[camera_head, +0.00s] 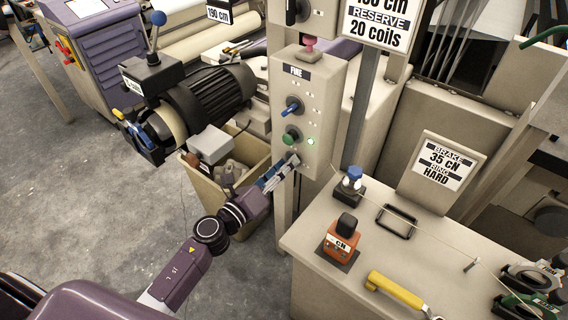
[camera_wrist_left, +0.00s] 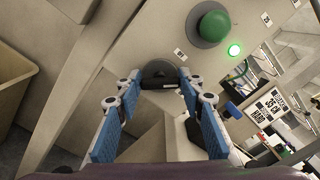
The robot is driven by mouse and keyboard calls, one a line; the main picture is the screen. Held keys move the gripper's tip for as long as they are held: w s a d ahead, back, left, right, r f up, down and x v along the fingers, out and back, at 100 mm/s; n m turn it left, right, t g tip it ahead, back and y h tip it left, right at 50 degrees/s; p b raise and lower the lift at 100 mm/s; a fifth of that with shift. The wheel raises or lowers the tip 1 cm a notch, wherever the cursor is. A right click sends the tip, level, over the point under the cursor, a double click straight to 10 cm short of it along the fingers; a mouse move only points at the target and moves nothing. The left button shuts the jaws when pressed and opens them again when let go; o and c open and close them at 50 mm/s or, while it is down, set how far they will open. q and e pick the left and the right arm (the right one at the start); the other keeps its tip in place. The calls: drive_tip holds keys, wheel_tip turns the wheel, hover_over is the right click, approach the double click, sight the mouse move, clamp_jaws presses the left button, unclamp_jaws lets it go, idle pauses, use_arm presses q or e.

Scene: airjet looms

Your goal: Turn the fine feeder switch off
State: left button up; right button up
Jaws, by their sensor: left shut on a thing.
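The beige feeder panel marked FINE (camera_head: 323,82) stands upright in the middle of the head view. It has a red knob (camera_head: 309,42) on top, a blue-handled selector (camera_head: 292,106), a green button (camera_head: 291,136) and a lit green lamp (camera_head: 311,141). My left gripper (camera_head: 291,162) is at the panel's lower part, below the green button. In the left wrist view, my left gripper (camera_wrist_left: 160,86) is shut on a dark round switch (camera_wrist_left: 158,69), with blue-padded fingers on both sides of its handle. The green button (camera_wrist_left: 214,25) and lit lamp (camera_wrist_left: 235,50) show above right of it. My right gripper is out of view.
A beige bin (camera_head: 259,166) stands behind my left forearm. A motor unit (camera_head: 208,98) is left of the panel. A beige table (camera_head: 318,222) at right holds an orange CN device (camera_head: 342,238) and a yellow-handled tool (camera_head: 395,290). The grey floor at left is open.

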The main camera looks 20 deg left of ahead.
use_arm(q)
drive_tip(key=n+p, duration=0.2)
drive_tip(key=n, duration=0.7)
drive_tip(key=shift+a+f, duration=0.1)
drive_tip(key=shift+f, duration=0.05)
idle(0.5)
drive_tip(key=o, duration=1.2)
drive_tip(key=v, duration=1.2)
